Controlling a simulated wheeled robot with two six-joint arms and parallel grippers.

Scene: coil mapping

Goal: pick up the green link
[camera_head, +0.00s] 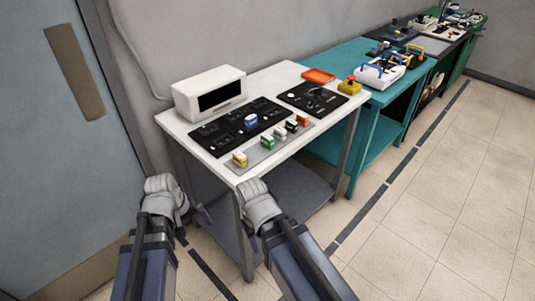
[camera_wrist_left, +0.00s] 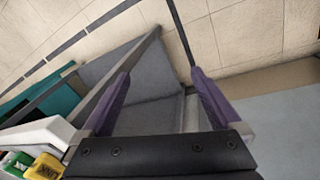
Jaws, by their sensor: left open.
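The green link (camera_head: 267,142) is a small green and white block on a grey strip (camera_head: 262,150) along the front of the white table. In the left wrist view the green link (camera_wrist_left: 14,158) is at the lower left edge, partly cut off, beside the yellow link (camera_wrist_left: 45,166). My left gripper (camera_wrist_left: 160,73) is open and empty, off the table's near left corner and apart from the links. My right wrist is near the table's front corner, its fingers hidden.
A grey lower shelf (camera_wrist_left: 140,115) lies beneath. Tiled floor is open at right.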

